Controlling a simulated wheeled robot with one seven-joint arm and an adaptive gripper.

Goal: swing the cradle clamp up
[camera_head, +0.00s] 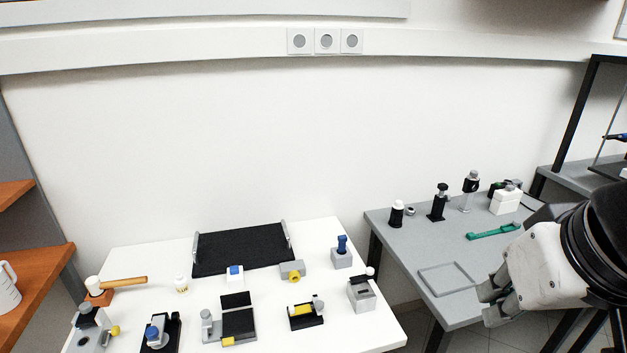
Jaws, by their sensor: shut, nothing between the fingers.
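My gripper (488,304) is at the right of the view, above the front part of the grey table and to the right of the white table. Its fingers are shut and hold nothing. I cannot tell for certain which fixture carries the cradle clamp. A small black fixture with a yellow bar and grey end parts (305,313) is on the white table. A black-plated fixture with a grey post and a yellow tab (238,328) is to its left. My gripper is well apart from both, and the position of any clamp is too small to tell.
The white table (377,318) also bears a black breadboard (240,250), a wooden-handled mallet (122,283) and several small fixtures. The grey table (400,242) bears black posts, a white box (506,201), a green tool (493,231) and a flat square frame (447,279). A gap separates the tables.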

